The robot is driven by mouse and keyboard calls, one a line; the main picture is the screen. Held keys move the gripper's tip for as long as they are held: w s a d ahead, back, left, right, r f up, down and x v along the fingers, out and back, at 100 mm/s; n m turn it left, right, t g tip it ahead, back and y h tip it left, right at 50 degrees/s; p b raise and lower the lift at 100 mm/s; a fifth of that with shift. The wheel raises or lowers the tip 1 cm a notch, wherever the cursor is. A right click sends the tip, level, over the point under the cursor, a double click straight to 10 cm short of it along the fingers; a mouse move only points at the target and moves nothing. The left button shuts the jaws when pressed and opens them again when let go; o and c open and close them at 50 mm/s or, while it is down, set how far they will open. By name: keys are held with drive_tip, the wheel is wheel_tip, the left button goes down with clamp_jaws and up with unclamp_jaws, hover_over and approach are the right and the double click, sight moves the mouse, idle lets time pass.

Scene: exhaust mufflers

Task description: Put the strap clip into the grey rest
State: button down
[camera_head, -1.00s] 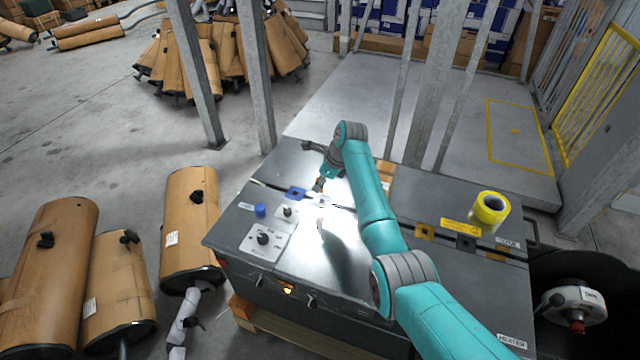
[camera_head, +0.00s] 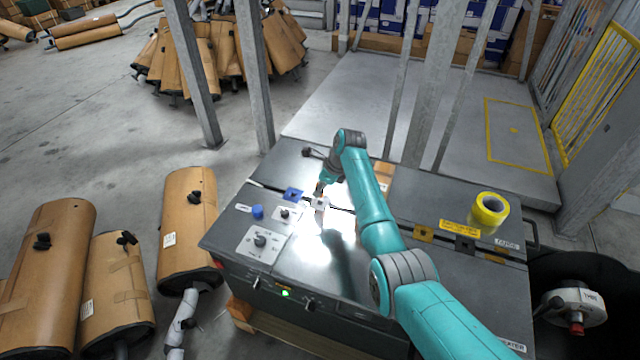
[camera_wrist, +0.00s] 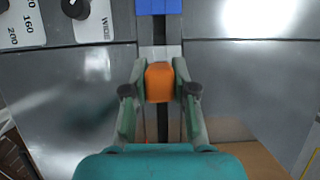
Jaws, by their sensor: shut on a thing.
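The orange strap clip (camera_wrist: 160,82) is between my gripper's fingers (camera_wrist: 160,92) in the wrist view. My gripper also shows over the grey bench top in the head view (camera_head: 320,190), pointing down and shut on the clip. The light grey rest (camera_head: 320,204) lies right by the fingertips; in the wrist view its visible part (camera_wrist: 153,52) is just beyond the clip. The clip and fingers hide the rest's nearer part, so I cannot tell whether they touch.
A blue rest (camera_head: 293,194) lies left of the grey one. A control panel with knobs (camera_head: 262,241) and a blue button (camera_head: 257,212) are at the left. A yellow tape roll (camera_head: 490,209) stands at the right. Wrapped mufflers (camera_head: 188,230) stand left of the bench.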

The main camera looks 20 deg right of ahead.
drive_tip(key=shift+f, duration=1.4)
drive_tip(key=shift+f, duration=0.4)
idle(1.1)
drive_tip(key=c, duration=0.9)
unclamp_jaws()
drive_tip(key=shift+o, duration=0.2)
drive_tip(key=v, duration=1.2)
drive_tip(key=shift+a, duration=0.1)
